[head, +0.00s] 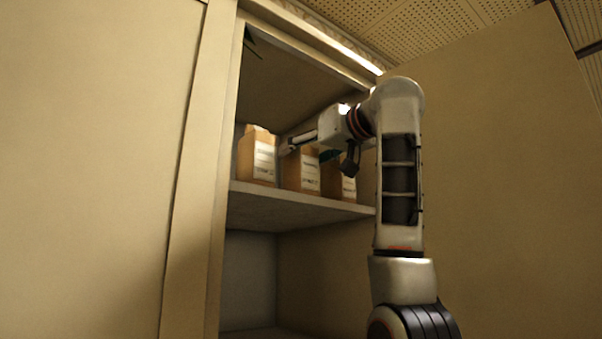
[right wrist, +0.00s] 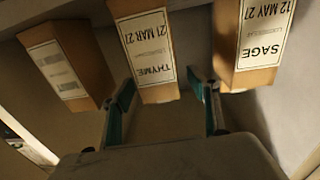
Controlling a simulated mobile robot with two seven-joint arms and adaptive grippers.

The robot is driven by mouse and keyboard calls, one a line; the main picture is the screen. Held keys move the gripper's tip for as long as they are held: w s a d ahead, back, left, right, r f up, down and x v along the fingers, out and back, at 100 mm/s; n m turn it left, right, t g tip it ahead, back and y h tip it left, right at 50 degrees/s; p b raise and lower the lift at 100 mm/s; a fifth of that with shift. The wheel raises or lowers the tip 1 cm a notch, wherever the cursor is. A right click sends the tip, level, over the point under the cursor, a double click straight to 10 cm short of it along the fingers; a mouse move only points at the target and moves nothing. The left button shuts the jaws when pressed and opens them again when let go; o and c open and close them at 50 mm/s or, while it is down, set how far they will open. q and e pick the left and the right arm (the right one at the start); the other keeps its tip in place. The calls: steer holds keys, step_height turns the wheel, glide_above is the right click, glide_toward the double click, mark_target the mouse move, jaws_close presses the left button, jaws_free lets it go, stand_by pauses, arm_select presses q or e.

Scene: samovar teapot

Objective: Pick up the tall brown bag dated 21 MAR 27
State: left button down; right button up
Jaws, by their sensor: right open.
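The brown bag labelled THYME, 21 MAR 27, (right wrist: 145,45) is in the middle of the right wrist view, upside down there. In the head view it appears as the middle bag (head: 302,172), upright on the cabinet shelf (head: 290,205). My right gripper (head: 306,150) is open at the upper part of that bag. In the right wrist view its two teal-sided fingers (right wrist: 165,98) appear on either side of the bag's top end, with visible gaps. I cannot tell how far the bag reaches between them. My left gripper is not in view.
The SAGE bag, 12 MAY 27, (right wrist: 258,45) stands close on one side, at the left in the head view (head: 257,158). Another bag (right wrist: 62,62), its label too blurred to read, stands on the other side. Cabinet walls and an open door (head: 500,170) surround my arm.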

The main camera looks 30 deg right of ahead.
steer(key=c, duration=1.3)
